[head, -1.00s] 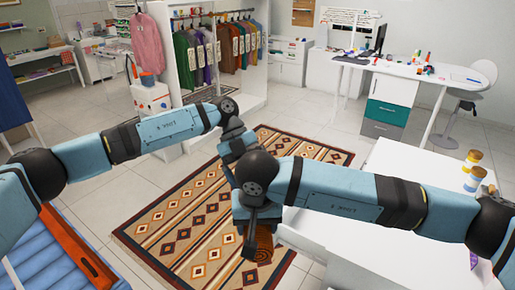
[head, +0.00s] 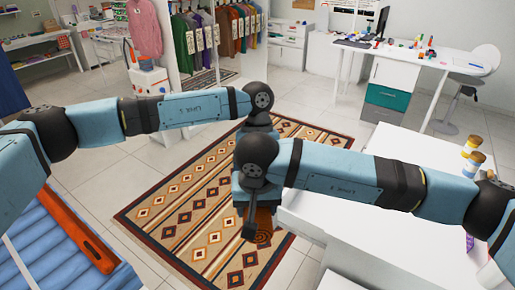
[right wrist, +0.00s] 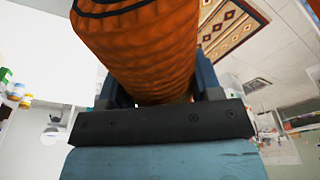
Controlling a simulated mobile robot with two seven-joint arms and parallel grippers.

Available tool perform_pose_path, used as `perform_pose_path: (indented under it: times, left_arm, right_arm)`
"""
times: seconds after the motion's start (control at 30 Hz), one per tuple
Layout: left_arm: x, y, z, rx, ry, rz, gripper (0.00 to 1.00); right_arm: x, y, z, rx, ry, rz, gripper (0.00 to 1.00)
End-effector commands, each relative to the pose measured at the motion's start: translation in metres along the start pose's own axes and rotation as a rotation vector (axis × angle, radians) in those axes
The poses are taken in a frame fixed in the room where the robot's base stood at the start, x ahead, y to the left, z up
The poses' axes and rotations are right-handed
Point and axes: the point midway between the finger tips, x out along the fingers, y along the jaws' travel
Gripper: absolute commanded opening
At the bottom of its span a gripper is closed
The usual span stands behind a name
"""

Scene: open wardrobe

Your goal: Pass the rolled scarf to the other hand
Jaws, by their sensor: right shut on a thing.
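The rolled scarf is orange-brown with a ribbed, knitted surface. It fills the upper middle of the right wrist view (right wrist: 140,50), and a small part shows below my right gripper in the head view (head: 264,222). My right gripper (head: 248,222) is shut on the scarf, with a finger on either side of it in the right wrist view. It holds the scarf above the patterned rug. My left arm reaches in to a wrist joint just behind my right wrist. My left gripper is hidden behind my right arm.
A patterned rug (head: 190,215) lies on the tiled floor below. A white table (head: 420,165) with yellow-topped jars (head: 472,160) stands at the right. A blue ribbed surface (head: 50,255) with an orange-red bar (head: 75,228) is at the left. Hanging clothes (head: 205,40) are behind.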

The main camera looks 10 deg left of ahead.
Motion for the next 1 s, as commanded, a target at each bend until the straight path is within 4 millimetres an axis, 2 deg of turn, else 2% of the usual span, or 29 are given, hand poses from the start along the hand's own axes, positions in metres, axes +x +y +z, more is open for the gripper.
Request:
perform_pose_path:
  times: [0.2, 0.57, 0.67, 0.8, 0.83, 0.9, 0.93, 1.0]
  left_arm:
    - [0.024, 0.000, 0.000, 0.001, 0.000, 0.001, 0.89]
    - [0.029, 0.000, 0.000, 0.001, 0.000, -0.001, 0.89]
    - [0.029, 0.000, 0.000, 0.001, 0.000, -0.001, 0.70]
    - [0.029, -0.001, -0.001, 0.002, 0.000, -0.002, 0.38]
    - [0.029, -0.001, -0.001, 0.002, 0.000, -0.002, 0.35]
    - [0.029, -0.002, -0.001, 0.003, 0.000, -0.004, 0.35]
    - [0.029, -0.002, -0.002, 0.004, 0.000, -0.004, 0.35]
    - [0.029, -0.003, -0.002, 0.005, 0.000, -0.005, 0.35]
  right_arm:
    - [0.000, 0.000, 0.000, 0.000, 0.000, 0.000, 0.34]
    - [0.000, 0.000, 0.000, 0.000, 0.000, 0.000, 0.34]
    - [0.000, 0.000, 0.000, 0.000, 0.000, 0.000, 0.34]
    - [0.000, -0.001, 0.000, -0.001, 0.001, -0.002, 0.35]
    - [0.000, -0.001, 0.000, -0.002, 0.001, -0.003, 0.35]
    - [-0.001, -0.002, 0.001, -0.003, 0.001, -0.004, 0.35]
    - [-0.001, -0.002, 0.001, -0.004, 0.001, -0.005, 0.61]
    - [-0.001, -0.002, 0.001, -0.005, 0.001, -0.005, 0.77]
